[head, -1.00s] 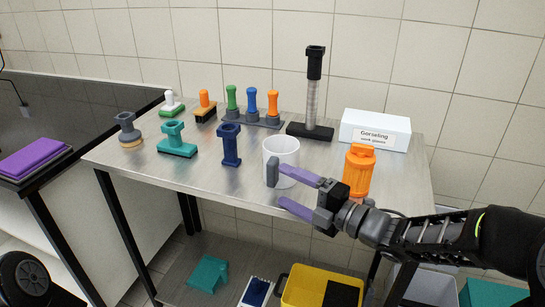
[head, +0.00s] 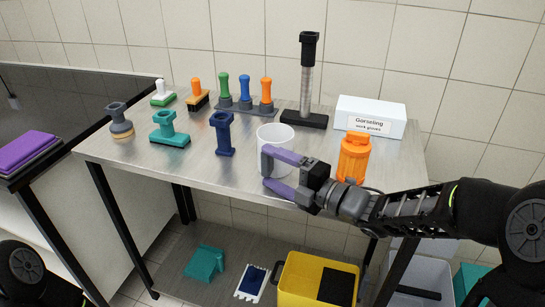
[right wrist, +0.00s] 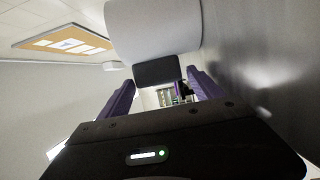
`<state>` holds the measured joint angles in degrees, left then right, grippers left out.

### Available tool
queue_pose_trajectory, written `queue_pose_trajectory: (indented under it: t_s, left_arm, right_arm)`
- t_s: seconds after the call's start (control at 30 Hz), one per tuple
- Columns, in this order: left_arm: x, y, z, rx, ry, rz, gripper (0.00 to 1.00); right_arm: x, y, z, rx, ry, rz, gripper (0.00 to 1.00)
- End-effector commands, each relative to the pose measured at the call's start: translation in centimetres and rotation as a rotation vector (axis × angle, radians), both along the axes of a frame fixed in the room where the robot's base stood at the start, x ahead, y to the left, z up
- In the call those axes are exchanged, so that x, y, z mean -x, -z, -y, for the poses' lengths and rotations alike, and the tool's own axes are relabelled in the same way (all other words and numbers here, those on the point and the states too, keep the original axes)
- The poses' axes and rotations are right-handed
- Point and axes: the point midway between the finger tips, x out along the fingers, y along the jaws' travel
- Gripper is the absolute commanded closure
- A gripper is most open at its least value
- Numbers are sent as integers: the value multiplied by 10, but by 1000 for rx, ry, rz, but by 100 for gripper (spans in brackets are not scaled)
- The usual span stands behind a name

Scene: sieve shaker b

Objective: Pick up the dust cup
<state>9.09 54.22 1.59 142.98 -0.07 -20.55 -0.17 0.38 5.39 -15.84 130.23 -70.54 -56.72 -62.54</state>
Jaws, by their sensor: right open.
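The cup that fits the dust cup is a plain white, open-topped cup (head: 276,137) standing upright near the front edge of the metal table. My right gripper (head: 268,173), with purple fingers, is open at the cup's front and low side, its upper finger overlapping the cup in the head view. In the right wrist view the white cup (right wrist: 155,28) fills the top, beyond the open fingers of the gripper (right wrist: 162,88). A dark block shows between cup and fingers; I cannot tell whether anything touches. My left gripper is not in view.
An orange container (head: 353,158) stands close right of the cup, near my right wrist. A dark blue stamp-like tool (head: 223,134) is to the left. Behind are a black stand (head: 304,118) and a white box (head: 370,117). A yellow bin (head: 300,280) sits below.

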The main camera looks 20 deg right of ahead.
Motion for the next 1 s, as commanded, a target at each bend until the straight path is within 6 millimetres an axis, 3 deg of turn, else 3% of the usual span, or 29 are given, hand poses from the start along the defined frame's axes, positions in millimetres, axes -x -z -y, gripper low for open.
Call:
queue_pose_trajectory:
  t_s: [0.23, 0.57, 1.0]
  left_arm:
    - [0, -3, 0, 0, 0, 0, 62]
    - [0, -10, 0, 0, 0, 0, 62]
    - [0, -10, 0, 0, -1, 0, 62]
  right_arm:
    - [-6, -2, -5, 0, -2, 0, 25]
    - [-39, -2, -31, 1, 0, 0, 25]
    - [-40, -2, -32, 1, 1, 1, 25]
